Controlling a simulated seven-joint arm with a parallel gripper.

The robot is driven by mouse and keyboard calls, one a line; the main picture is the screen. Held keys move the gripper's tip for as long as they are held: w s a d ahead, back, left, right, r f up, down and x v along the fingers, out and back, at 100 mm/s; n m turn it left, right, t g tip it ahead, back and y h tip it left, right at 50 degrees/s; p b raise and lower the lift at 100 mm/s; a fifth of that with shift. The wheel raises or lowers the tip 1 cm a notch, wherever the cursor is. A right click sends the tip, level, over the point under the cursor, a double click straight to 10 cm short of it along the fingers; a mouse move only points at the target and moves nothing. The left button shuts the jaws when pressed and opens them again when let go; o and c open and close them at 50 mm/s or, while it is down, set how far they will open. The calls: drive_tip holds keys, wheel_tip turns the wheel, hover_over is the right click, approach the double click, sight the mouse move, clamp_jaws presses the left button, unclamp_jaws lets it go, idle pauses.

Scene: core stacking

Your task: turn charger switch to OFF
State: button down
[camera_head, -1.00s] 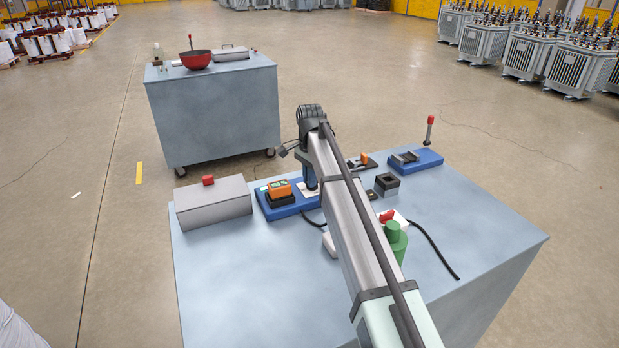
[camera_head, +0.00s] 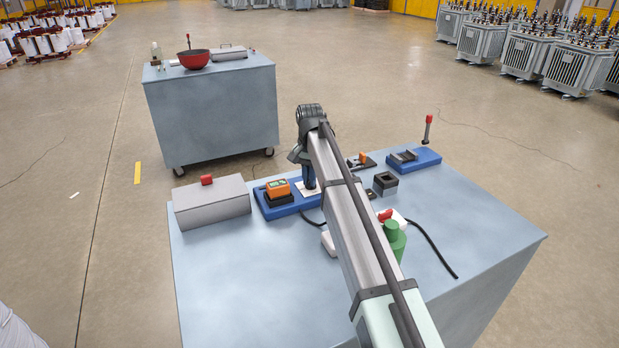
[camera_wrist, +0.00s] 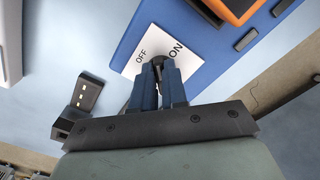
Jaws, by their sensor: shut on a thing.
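The charger is a blue base (camera_head: 283,205) on the table, with an orange unit (camera_head: 276,187) seated in a black holder on it. In the wrist view the blue base (camera_wrist: 150,20) carries a white switch plate (camera_wrist: 137,62) marked OFF and ON. My gripper (camera_wrist: 158,66) is shut on the small black switch knob (camera_wrist: 156,57) in the middle of the plate, between the two labels. The fingers hide most of the knob, so I cannot tell which way it points. In the head view my gripper (camera_head: 309,186) reaches down onto the plate from above.
A grey box (camera_head: 211,204) with a red knob stands left of the charger. A black block (camera_head: 385,183), a blue tray (camera_head: 414,159) and a green bottle (camera_head: 391,243) lie to the right. The table's front left is clear. A second cabinet (camera_head: 215,115) stands behind.

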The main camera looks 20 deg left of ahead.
drive_tip(key=shift+w, duration=0.1)
drive_tip(key=c, duration=1.2)
unclamp_jaws()
drive_tip(key=shift+o, duration=0.2)
drive_tip(key=shift+r, duration=0.1)
wheel_tip(320, 180, up, 14)
